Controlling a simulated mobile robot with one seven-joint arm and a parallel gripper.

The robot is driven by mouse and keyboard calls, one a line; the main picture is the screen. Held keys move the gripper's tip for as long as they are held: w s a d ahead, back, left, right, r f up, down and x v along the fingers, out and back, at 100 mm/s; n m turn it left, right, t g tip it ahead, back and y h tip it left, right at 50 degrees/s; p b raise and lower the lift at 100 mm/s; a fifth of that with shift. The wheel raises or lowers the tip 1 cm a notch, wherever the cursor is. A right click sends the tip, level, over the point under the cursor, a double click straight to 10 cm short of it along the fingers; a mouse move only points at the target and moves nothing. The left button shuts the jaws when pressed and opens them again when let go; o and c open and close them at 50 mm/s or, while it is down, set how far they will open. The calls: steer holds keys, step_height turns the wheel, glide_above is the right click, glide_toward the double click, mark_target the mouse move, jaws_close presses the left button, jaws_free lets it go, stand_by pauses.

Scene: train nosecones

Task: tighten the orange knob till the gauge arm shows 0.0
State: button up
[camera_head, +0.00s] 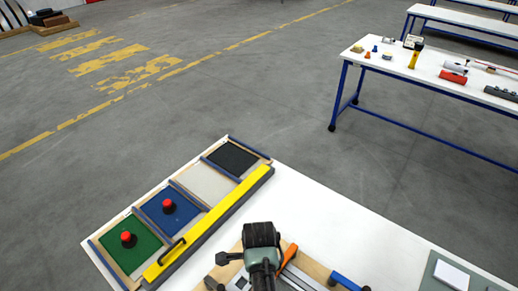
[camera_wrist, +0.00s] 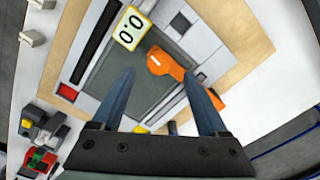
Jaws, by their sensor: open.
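The orange knob (camera_wrist: 164,64), with a short white mark on its round end, shows in the wrist view. An orange part runs from it down right, partly hidden behind my right finger. My gripper (camera_wrist: 160,75) is open, its two fingers apart, with the knob's round end just past and between the fingertips in the picture. I cannot tell whether they touch it. A yellow-edged white plate reading 0.0 (camera_wrist: 131,27) lies above left of the knob. I cannot make out a separate gauge arm. In the head view an orange part (camera_head: 288,257) shows beside my arm's end.
A wooden-framed board (camera_wrist: 240,25) surrounds the device. On the white table are green and blue trays with red knobs (camera_head: 168,204) and a yellow bar (camera_head: 215,225) with a handle. Another table (camera_head: 440,68) with small items stands at the upper right. Grey floor lies between.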

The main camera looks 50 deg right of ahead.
step_height(320, 180, up, 9)
steer(key=b, duration=0.1)
steer(key=shift+f+b, duration=0.2)
steer(key=shift+b, duration=0.1)
steer(key=shift+w, duration=0.1)
stand_by(0.3)
steer(key=w+a+r+n+t+h+b, duration=0.2)
steer(key=w+r+n+t+h+b, duration=0.3)
steer(key=w+r+n+t, duration=0.9)
steer(key=w+a+r+n+t+b, duration=0.15)
steer(key=a+r, duration=0.25)
steer(key=r, duration=0.7)
steer(key=w+a+r+n+t+b, duration=0.1)
steer(key=w+a+r+n+t, duration=0.3)
steer(key=r, duration=0.6)
steer(key=s+a+r+n+t+y+b, duration=0.1)
steer(key=s+a+r+n+t+y, duration=0.1)
steer(key=s+a+r+n+t, duration=0.2)
steer(key=s+a+r+n+t+y+b, duration=0.1)
steer(key=s+a+r+n+t+y, duration=0.2)
steer(key=s+a+r, duration=0.7)
step_height(320, 180, up, 4)
steer(key=shift+s+r+n+t, duration=0.15)
steer(key=shift+s+n+t, duration=0.25)
steer(key=shift+n, duration=0.45)
